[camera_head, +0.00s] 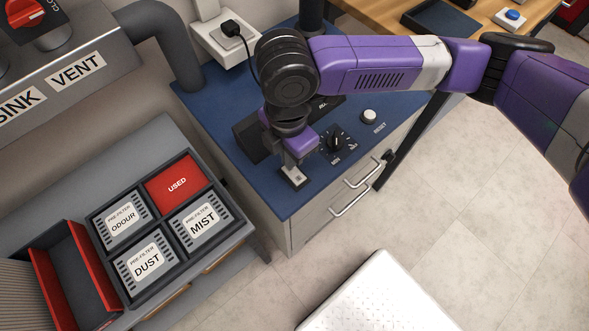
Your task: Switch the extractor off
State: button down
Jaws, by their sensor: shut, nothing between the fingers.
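The extractor appears to be the blue-topped cabinet (235,110) in the middle of the head view. On its top are a black rotary knob (336,140) on a dark dial plate and a white round button (369,116) labelled RESET. My gripper (294,178) points down over the front left part of the top, left of the knob. It is shut and empty. Its tips are close to the surface, but I cannot tell whether they touch anything. My wrist and arm hide part of the top, including most of a black housing (248,136) and its label.
A black plug (230,28) sits in a wall socket, its cord running behind my arm. A dark filter tray (238,215) stands at left, with DUST, MIST, ODOUR and red USED sections. A grey SINK/VENT panel (60,85) is upper left. A white platform (380,295) is in front.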

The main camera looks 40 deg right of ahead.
jog(key=shift+f+b, duration=0.65)
jog(key=shift+f, duration=0.3)
dwell(0.7)
jog(key=shift+r, duration=0.1)
jog(key=shift+r+p, duration=3.1)
jog(key=shift+r, duration=0.4)
